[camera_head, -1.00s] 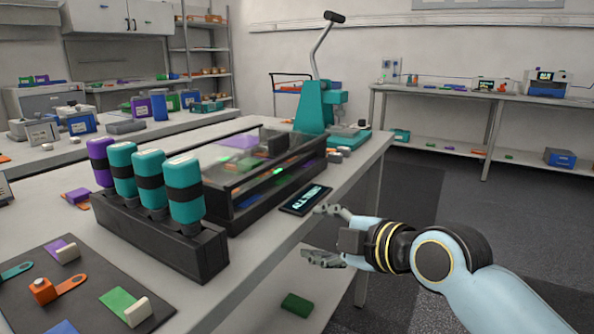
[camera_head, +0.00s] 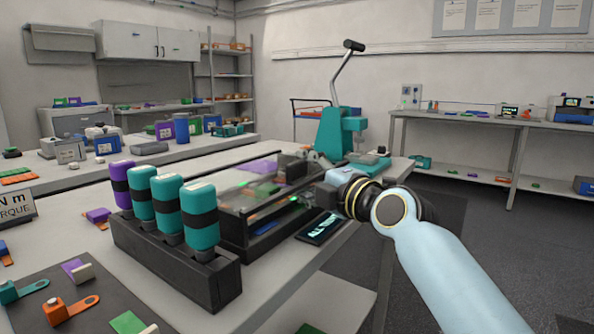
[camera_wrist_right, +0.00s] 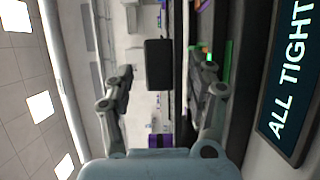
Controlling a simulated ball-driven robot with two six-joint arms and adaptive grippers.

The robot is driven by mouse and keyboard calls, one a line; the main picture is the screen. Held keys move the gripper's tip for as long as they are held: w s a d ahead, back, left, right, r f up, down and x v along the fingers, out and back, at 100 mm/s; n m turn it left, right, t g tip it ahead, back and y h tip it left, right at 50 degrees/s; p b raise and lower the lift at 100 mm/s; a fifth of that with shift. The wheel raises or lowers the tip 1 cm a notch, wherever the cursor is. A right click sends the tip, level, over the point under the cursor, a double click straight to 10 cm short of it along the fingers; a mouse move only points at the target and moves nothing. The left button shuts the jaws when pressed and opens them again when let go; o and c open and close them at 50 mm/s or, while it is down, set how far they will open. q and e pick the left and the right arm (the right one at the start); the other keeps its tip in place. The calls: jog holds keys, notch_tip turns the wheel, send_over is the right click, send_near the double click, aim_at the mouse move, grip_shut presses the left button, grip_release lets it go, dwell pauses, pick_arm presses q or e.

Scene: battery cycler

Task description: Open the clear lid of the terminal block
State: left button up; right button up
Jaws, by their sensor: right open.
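The terminal block (camera_head: 232,232) is a long black-framed box on the bench, with its clear lid (camera_head: 250,183) lying over it. Small green and orange lights show through the lid. My right gripper (camera_head: 291,181) is at the right end of the lid, partly hidden by my own wrist. In the right wrist view my gripper (camera_wrist_right: 150,60) is open, its two fingers apart. A black block (camera_wrist_right: 160,65), which looks like the lid's handle, shows between the fingers. I cannot tell whether the fingers touch it. My left gripper is not in view.
A dark display (camera_head: 322,227) reading "ALL TIGHT" lies beside the box, near the bench edge. A black rack (camera_head: 180,270) of purple and teal bottle-like tools stands in front left. A teal lever press (camera_head: 333,135) stands behind my gripper.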

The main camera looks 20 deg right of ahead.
aim_at(300, 170)
jog(key=shift+x, duration=1.7)
jog(key=shift+c, duration=0.3)
jog(key=shift+r, duration=0.1)
grip_shut()
